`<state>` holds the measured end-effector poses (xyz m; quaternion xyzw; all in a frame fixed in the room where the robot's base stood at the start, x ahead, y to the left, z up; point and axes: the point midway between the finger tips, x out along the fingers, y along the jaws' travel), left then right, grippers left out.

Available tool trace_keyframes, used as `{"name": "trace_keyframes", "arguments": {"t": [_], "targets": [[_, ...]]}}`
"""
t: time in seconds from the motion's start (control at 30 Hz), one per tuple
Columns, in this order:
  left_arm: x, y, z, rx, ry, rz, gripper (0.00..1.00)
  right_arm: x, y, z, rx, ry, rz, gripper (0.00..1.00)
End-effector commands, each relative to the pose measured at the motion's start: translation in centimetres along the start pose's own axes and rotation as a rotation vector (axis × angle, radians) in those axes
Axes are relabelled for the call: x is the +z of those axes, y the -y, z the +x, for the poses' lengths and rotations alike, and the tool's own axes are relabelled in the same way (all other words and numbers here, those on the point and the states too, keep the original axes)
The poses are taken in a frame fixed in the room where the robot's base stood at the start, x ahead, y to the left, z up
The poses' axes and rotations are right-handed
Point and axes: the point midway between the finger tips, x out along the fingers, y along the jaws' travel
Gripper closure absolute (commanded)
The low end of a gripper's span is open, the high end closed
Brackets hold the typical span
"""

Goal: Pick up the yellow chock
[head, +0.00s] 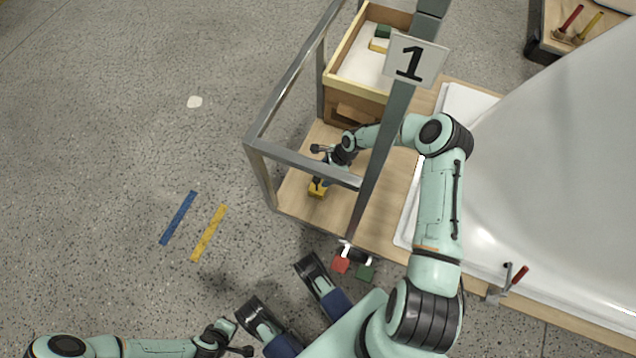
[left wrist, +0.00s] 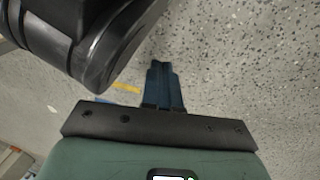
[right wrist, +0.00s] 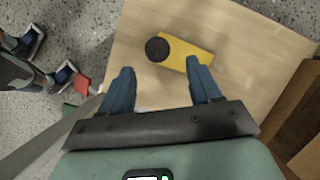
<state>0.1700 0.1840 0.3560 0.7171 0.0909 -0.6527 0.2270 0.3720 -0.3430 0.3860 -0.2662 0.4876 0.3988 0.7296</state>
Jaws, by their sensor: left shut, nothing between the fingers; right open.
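The yellow chock (head: 317,191) lies on the wooden platform (head: 295,196) near its left edge, inside the metal frame. In the right wrist view the chock (right wrist: 180,52) shows a round black part at its left end. My right gripper (right wrist: 161,84) is open and empty, pointing down at the platform. Its right finger overlaps the chock's near edge in that view; I cannot tell whether they touch. In the head view my right gripper (head: 323,180) is just above the chock and partly hides it. My left gripper (left wrist: 162,85) is shut and empty over the floor.
A metal frame (head: 297,75) with a sign "1" (head: 416,61) surrounds the platform's left end. A wooden drawer box (head: 345,50) with blocks stands behind. Red (head: 341,265) and green (head: 366,271) blocks are near the front post. A white tub shell (head: 560,180) fills the right.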

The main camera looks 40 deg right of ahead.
Motion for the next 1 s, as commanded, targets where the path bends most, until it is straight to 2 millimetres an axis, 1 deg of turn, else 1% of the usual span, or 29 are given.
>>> {"name": "trace_keyframes", "arguments": {"t": [0.03, 0.1, 0.27, 0.33, 0.5, 0.6, 0.7, 0.9, 0.93, 0.97, 1.0], "targets": [[0.5, 0.5, 0.6, -0.008, 0.017, -0.005, 1.0, 0.0, 0.0, 1.1, 0.002, 0.002, -0.002, 0.37], [0.9, 0.8, 0.8, -0.015, 0.033, -0.009, 1.0, 0.1, 0.0, 1.8, 0.001, 0.002, -0.001, 0.37], [1.5, 1.2, 1.1, -0.023, 0.051, -0.015, 1.0, 0.1, 0.0, 2.6, 0.0, 0.001, -0.002, 0.37], [2.0, 1.7, 1.5, -0.031, 0.069, -0.02, 1.0, 0.1, 0.0, 3.3, 0.001, 0.001, -0.001, 0.37], [4.1, 3.2, 2.7, -0.061, 0.139, -0.041, 1.0, 0.2, -0.2, 5.8, 0.002, 0.003, -0.001, 0.37], [4.9, 3.9, 3.0, -0.075, 0.167, -0.05, 1.0, 0.1, -0.1, 7.0, 0.001, 0.002, -0.001, 0.37], [5.3, 4.2, 3.1, -0.081, 0.182, -0.054, 1.0, 0.1, -0.1, 7.5, 0.0, 0.001, 0.0, 0.37], [5.4, 4.2, 3.0, -0.081, 0.184, -0.054, 1.0, 0.2, -0.1, 7.5, -0.001, 0.0, -0.001, 0.37], [5.4, 4.2, 3.0, -0.081, 0.184, -0.054, 1.0, 0.2, -0.1, 7.5, -0.001, 0.0, -0.001, 0.4], [5.4, 4.2, 3.0, -0.081, 0.184, -0.054, 1.0, 0.2, -0.1, 7.5, -0.001, 0.0, -0.001, 0.5], [5.4, 4.2, 3.0, -0.081, 0.183, -0.054, 1.0, 0.2, -0.1, 7.5, 0.0, 0.0, -0.001, 0.63]]}}
